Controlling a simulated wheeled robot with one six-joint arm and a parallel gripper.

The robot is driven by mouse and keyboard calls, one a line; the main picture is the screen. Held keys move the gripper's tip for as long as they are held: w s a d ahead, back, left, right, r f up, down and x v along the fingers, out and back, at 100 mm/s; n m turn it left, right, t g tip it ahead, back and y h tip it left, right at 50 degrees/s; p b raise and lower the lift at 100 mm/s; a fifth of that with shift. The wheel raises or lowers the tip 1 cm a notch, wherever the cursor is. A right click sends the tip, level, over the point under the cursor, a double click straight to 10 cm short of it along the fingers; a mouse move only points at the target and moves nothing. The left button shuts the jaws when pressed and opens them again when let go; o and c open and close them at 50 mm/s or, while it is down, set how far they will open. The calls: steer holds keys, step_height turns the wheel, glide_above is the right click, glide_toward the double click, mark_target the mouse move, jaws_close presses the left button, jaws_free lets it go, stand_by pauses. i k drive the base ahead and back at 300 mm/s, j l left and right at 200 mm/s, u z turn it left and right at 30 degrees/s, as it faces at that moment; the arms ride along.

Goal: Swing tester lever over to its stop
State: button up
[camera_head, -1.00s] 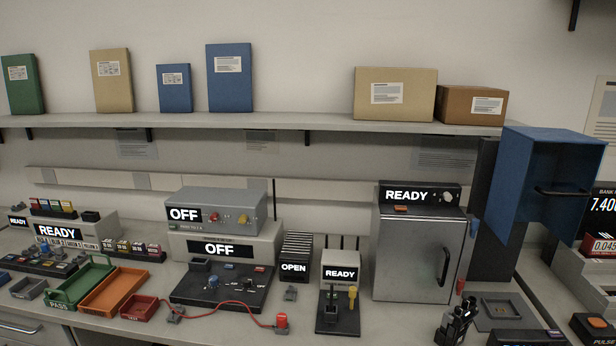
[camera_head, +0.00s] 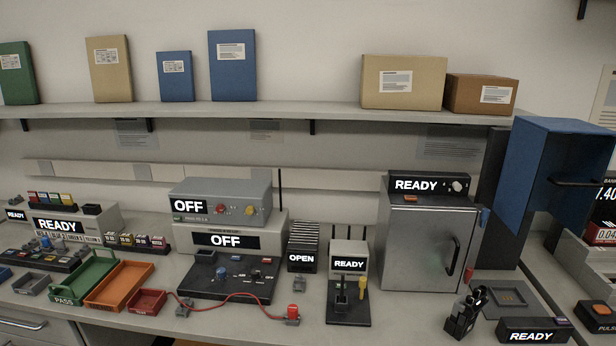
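My gripper is not in view. A small black stand (camera_head: 347,304) on the bench in front of a grey box marked READY (camera_head: 348,262) carries a dark upright part (camera_head: 341,291) and a yellow-topped post (camera_head: 363,284); the upright part may be the tester lever, and it looks about upright. To its left is a black panel (camera_head: 232,280) with a blue knob and small switches, in front of two stacked grey units marked OFF (camera_head: 226,240). I cannot tell for certain which device is the tester.
A steel cabinet (camera_head: 420,247) marked READY stands to the right, with a black tool holder (camera_head: 464,314) before it. An open blue box (camera_head: 548,190) juts out at right. Green (camera_head: 80,278), orange (camera_head: 120,285) and red (camera_head: 148,302) trays lie at left. A red cable crosses the front.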

mark_target(363, 282)
steer(key=i+l+z, duration=0.1)
steer(key=i, duration=0.4)
steer(key=i+l, duration=0.2)
steer(key=i, duration=0.3)
steer(key=l+z, duration=0.05)
